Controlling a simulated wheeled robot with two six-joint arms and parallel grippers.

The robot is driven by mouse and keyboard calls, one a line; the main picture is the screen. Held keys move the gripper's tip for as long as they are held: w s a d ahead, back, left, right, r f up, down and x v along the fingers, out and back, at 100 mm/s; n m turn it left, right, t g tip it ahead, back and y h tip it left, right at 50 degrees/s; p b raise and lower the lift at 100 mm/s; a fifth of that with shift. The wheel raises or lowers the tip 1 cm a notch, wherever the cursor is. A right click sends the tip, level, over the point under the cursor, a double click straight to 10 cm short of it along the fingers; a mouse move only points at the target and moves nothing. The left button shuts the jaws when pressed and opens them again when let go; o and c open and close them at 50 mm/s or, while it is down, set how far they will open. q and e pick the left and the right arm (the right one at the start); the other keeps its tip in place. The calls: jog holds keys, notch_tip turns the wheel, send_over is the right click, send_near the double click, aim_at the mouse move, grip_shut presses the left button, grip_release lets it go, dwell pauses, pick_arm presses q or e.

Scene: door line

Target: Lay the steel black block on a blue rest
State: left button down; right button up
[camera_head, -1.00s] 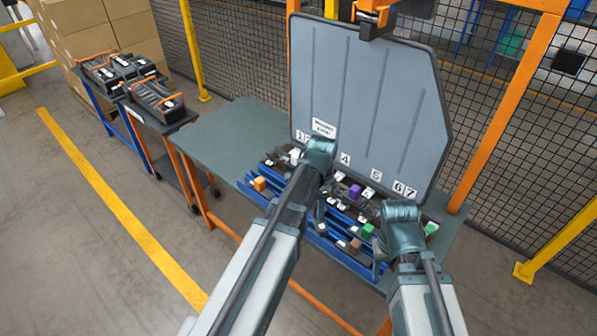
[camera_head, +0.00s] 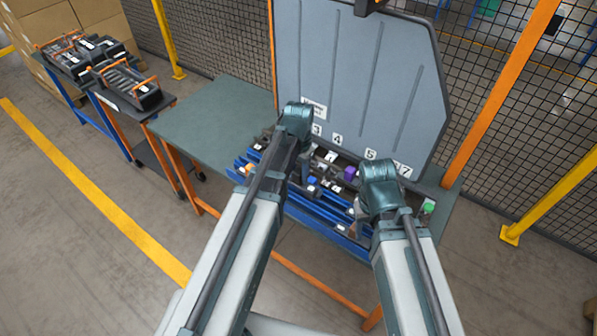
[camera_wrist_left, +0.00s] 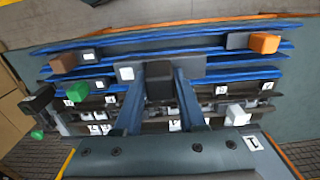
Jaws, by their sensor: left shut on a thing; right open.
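My left gripper (camera_wrist_left: 158,100) is shut on a dark block (camera_wrist_left: 159,82), which appears to be the steel black block. The block shows between the two fingers in the left wrist view, over the blue rests (camera_wrist_left: 215,73). I cannot tell if it touches them. In the head view the left gripper (camera_head: 303,178) points down over the rack, and its block is not clearly visible there. The blue rests (camera_head: 325,212) run along the front of the table. My right gripper (camera_head: 373,212) is at the right part of the rack, its fingers mostly hidden by its own wrist.
The left wrist view shows an orange block (camera_wrist_left: 264,43) and a brown block (camera_wrist_left: 62,63) at the rests' ends. A grey panel (camera_head: 350,75) stands behind. The table's left part (camera_head: 215,115) is clear.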

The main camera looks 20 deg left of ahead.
aim_at(299, 188)
pick_arm(q)
jog(key=shift+f+b, duration=3.3)
jog(key=shift+f, duration=0.25)
jog(key=shift+f+b, duration=0.1)
jog(key=shift+b, duration=0.25)
jog(key=shift+f+b, duration=2.25)
jog(key=shift+f, duration=0.05)
jog(key=shift+c, duration=2)
grip_release()
